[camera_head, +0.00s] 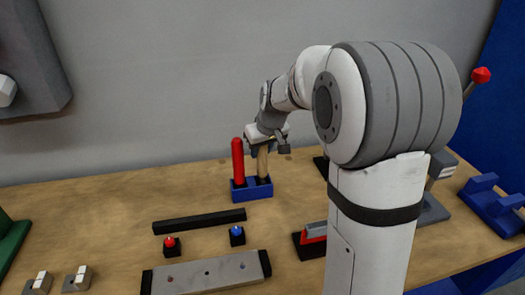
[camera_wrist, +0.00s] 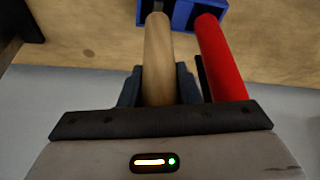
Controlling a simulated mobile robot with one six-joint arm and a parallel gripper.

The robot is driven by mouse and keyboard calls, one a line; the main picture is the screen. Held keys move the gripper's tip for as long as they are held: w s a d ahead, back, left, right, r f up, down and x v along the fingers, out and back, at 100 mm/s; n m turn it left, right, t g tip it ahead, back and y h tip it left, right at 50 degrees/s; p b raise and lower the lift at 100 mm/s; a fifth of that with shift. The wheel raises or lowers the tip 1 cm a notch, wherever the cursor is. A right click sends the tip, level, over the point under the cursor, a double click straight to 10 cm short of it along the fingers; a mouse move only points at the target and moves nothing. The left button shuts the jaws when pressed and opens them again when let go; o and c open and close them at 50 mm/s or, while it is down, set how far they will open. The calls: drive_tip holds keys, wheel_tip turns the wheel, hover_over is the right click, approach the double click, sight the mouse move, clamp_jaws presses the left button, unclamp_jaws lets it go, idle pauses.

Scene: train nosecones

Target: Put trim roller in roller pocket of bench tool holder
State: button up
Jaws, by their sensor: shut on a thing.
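The trim roller, with its pale wooden handle (camera_head: 262,160), stands roughly upright over the right pocket of the blue bench tool holder (camera_head: 252,194). My gripper (camera_head: 269,146) is shut on the handle from above. In the wrist view the wooden handle (camera_wrist: 158,50) runs between my gripper's fingers (camera_wrist: 160,85), and its grey lower shaft meets the blue holder (camera_wrist: 182,20). I cannot tell how deep its lower end sits in the pocket. A red-handled tool (camera_head: 238,161) stands in the left pocket; it shows beside my fingers in the wrist view (camera_wrist: 220,55).
On the bench (camera_head: 110,213) in front lie a black bar (camera_head: 199,221), a red button (camera_head: 171,246), a blue button (camera_head: 237,236) and a grey plate (camera_head: 206,273). A grey wall (camera_head: 170,100) stands behind. Blue fixtures (camera_head: 492,205) are at the right.

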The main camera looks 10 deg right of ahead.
drive_tip(key=shift+f, duration=0.4)
drive_tip(key=o, duration=0.6)
drive_tip(key=shift+f, duration=0.1)
drive_tip(key=o, duration=0.5)
drive_tip(key=shift+c, duration=0.2)
drive_tip(key=shift+r, duration=0.35)
drive_tip(key=v, duration=1.1)
drive_tip(key=s+f+m, duration=0.1)
drive_tip(key=s+f, duration=0.4)
drive_tip(key=s, duration=0.7)
drive_tip(key=s+f+m+g+h, duration=0.1)
drive_tip(key=s+f, duration=0.4)
drive_tip(key=s, duration=0.8)
drive_tip(key=shift+a+m+g, duration=0.3)
drive_tip(key=shift+a+m, duration=0.05)
drive_tip(key=shift+m, duration=0.15)
